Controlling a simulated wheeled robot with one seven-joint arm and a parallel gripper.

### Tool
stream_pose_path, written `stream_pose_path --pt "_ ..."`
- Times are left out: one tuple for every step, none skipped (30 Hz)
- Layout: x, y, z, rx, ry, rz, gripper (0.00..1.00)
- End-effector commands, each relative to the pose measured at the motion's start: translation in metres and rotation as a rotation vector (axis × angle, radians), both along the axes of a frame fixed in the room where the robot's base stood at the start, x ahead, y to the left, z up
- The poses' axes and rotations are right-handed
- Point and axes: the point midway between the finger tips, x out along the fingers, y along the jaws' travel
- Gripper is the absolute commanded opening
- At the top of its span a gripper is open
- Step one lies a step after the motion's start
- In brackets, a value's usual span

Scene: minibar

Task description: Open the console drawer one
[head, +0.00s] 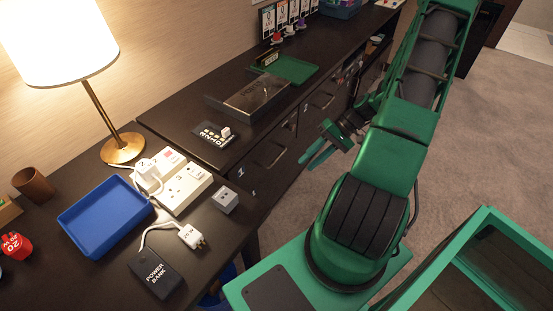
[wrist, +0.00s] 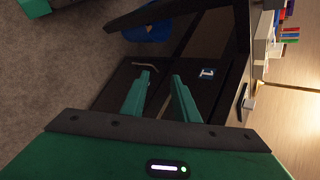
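The console is a long dark cabinet with drawers along its front. Drawer one (wrist: 195,92) is a dark front that looks shut, with a white "1" label (wrist: 207,72) and a thin bar handle (wrist: 145,65) in the wrist view. In the head view its front (head: 262,176) is below the near part of the console top. My gripper (wrist: 163,76) has two green fingers, spread apart with nothing between them. They point toward the drawer front, near the handle, apart from it as far as I can tell.
A black box (head: 250,98), a green tray (head: 290,69) and a black card (head: 213,135) lie on the console. The adjoining desk holds a blue tray (head: 105,215), power strip (head: 184,188), power bank (head: 156,274) and lamp (head: 122,147). Carpet (head: 455,150) is open to the right.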

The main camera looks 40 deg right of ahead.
Motion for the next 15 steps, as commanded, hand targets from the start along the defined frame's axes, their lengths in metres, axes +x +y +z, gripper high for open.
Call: stream_pose_path --pt "0.003 0.0 -0.012 0.045 -0.03 -0.034 0.28" --pt "0.005 0.0 -0.017 0.068 -0.051 -0.051 0.28" --pt "0.009 -0.001 -0.023 0.097 -0.079 -0.076 0.28" --pt "0.012 -0.001 -0.028 0.119 -0.099 -0.095 0.28" --pt "0.015 -0.001 -0.032 0.141 -0.123 -0.115 0.28" --pt "0.018 -0.002 -0.038 0.168 -0.153 -0.143 0.28" --pt "0.021 -0.003 -0.041 0.189 -0.178 -0.165 0.28" --pt "0.024 -0.004 -0.045 0.21 -0.201 -0.187 0.28" --pt "0.028 -0.006 -0.049 0.236 -0.234 -0.219 0.28" --pt "0.031 -0.007 -0.052 0.255 -0.258 -0.243 0.28" --pt "0.034 -0.008 -0.055 0.272 -0.282 -0.266 0.28" --pt "0.038 -0.011 -0.058 0.294 -0.314 -0.296 0.28" --pt "0.041 -0.013 -0.06 0.308 -0.336 -0.319 0.28" --pt "0.043 -0.014 -0.062 0.321 -0.357 -0.34 0.28" --pt "0.046 -0.016 -0.063 0.338 -0.383 -0.366 0.28"
